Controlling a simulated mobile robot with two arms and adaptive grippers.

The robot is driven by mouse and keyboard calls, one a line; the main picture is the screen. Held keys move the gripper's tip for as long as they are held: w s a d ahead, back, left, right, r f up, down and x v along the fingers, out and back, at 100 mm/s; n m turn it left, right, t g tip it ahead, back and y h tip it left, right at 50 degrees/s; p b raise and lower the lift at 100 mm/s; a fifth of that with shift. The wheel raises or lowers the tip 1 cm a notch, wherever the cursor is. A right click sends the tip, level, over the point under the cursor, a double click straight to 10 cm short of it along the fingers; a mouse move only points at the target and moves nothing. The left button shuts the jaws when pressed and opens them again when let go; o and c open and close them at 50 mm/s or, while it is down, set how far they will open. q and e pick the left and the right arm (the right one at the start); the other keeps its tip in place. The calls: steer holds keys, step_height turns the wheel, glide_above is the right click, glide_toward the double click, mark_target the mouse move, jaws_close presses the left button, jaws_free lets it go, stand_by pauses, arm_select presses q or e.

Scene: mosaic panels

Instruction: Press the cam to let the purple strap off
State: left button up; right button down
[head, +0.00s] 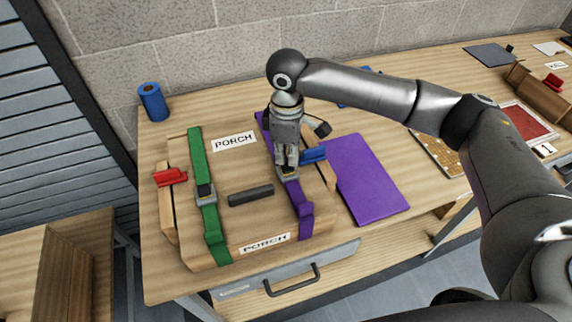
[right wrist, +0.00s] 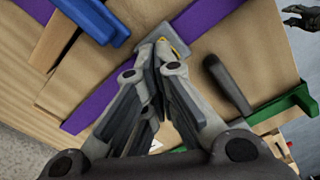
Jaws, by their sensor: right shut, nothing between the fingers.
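The purple strap (head: 299,196) runs over the wooden case (head: 250,212) on its right side. A grey metal cam buckle (head: 288,174) sits on this strap; part of it also shows in the right wrist view (right wrist: 180,47). My right gripper (head: 286,167) points down at the buckle, shut with nothing between its fingers. Its fingertips (right wrist: 158,48) are at the buckle and hide part of it; I cannot tell whether they touch. A dark gripper, apparently my left (right wrist: 302,17), shows small at the right wrist view's top right corner, away from the case.
A green strap (head: 209,218) with its own buckle crosses the case's left side. A dark handle (head: 251,195) lies between the straps. Red (head: 170,177) and blue (head: 313,154) clamps flank the case. A purple panel (head: 372,185) lies right; a blue roll (head: 153,102) stands back left.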

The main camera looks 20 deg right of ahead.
mark_target(287, 166)
steer(key=shift+f, duration=1.2)
stand_by(0.3)
step_height(287, 166, up, 8)
steer(key=p, duration=0.9)
steer(key=shift+r, duration=0.1)
stand_by(0.4)
